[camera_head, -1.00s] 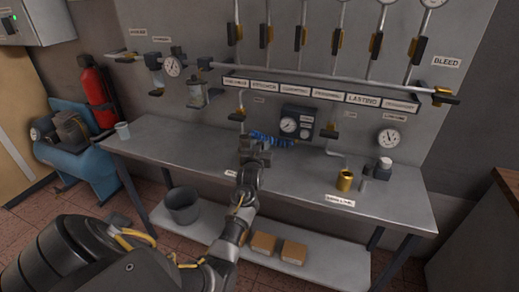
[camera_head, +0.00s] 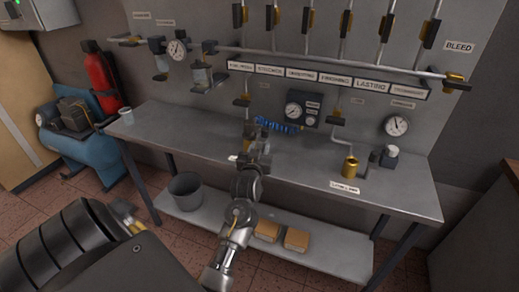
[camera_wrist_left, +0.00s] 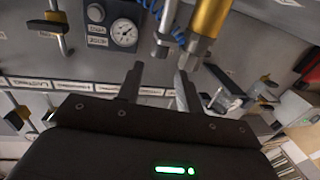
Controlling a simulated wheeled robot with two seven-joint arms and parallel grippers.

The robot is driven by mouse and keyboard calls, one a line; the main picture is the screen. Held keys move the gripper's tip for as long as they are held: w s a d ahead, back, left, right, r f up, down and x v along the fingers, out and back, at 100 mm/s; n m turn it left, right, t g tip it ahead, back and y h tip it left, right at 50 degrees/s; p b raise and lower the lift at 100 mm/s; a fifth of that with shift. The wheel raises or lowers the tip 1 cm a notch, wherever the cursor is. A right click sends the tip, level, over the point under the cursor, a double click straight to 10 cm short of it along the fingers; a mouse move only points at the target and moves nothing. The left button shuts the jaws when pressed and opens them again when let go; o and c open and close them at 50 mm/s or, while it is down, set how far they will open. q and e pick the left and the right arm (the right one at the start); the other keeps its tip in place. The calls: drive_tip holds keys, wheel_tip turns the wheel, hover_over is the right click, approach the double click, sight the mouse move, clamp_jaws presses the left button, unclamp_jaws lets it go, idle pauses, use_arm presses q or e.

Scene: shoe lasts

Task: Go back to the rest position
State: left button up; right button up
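My left gripper (camera_head: 258,146) shows in the middle of the head view, above the steel bench (camera_head: 200,140) and in front of the blue coiled hose (camera_head: 277,126). In the left wrist view the two dark fingers (camera_wrist_left: 158,82) stand apart with nothing held between them. A metal fitting and a brass-coloured body (camera_wrist_left: 210,17) show beyond the fingertips, apart from them as far as I can tell. My right gripper shows in neither view.
Valves and pipes line the wall panel, with a pressure gauge (camera_head: 396,125). A grey bucket (camera_head: 186,190) and cardboard boxes (camera_head: 296,239) sit on the lower shelf.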

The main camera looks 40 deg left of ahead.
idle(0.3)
use_arm(q)
drive_tip(key=s+d+f+m+g+h, duration=0.5)
drive_tip(key=s+d+f+h, duration=0.2)
drive_tip(key=s+d+f, duration=0.6)
drive_tip(key=s+d+f+m+g+h, duration=0.1)
drive_tip(key=s+d+f+g, duration=0.25)
drive_tip(key=s, duration=0.75)
drive_tip(key=s+d+f+m+g+h, duration=0.15)
drive_tip(key=s+d+g, duration=0.3)
drive_tip(key=s, duration=0.65)
wheel_tip(320, 180, down, 25)
drive_tip(key=s+a+f+g, duration=0.1)
drive_tip(key=s+a+f, duration=0.1)
drive_tip(key=s+f, duration=1.4)
drive_tip(key=shift+s+f+m+g+y, duration=0.25)
drive_tip(key=shift+s+m+g+y, duration=0.15)
drive_tip(key=shift+s, duration=0.1)
